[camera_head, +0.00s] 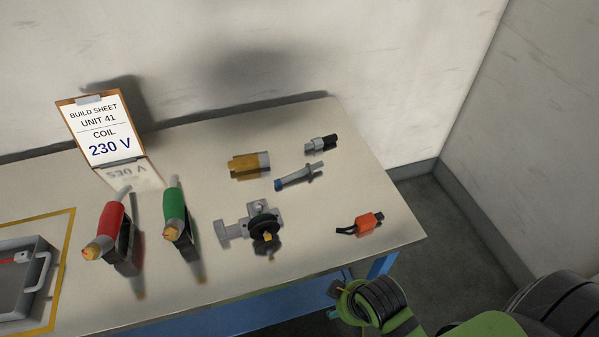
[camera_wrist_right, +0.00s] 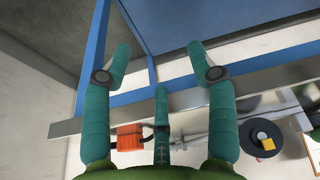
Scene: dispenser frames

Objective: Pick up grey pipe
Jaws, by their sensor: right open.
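A slim grey pipe (camera_head: 298,177) with a blue end and a flange lies on the table's right half in the head view. A shorter grey piece with a black end (camera_head: 321,144) lies just behind it. My right gripper (camera_head: 338,291) is low beyond the table's front right edge, apart from the pipe. In the wrist view its teal fingers (camera_wrist_right: 160,66) are spread and empty. A grey rod-like shape shows behind the fingers there, partly hidden; I cannot tell if it is the pipe. My left gripper is not in view.
A brass cylinder (camera_head: 249,165), a grey valve body with a black disc (camera_head: 264,230) and an orange connector (camera_head: 368,223) lie near the pipe. Red (camera_head: 108,230) and green (camera_head: 178,222) handled tools, a build sheet (camera_head: 99,128) and a grey tray (camera_head: 25,285) are left.

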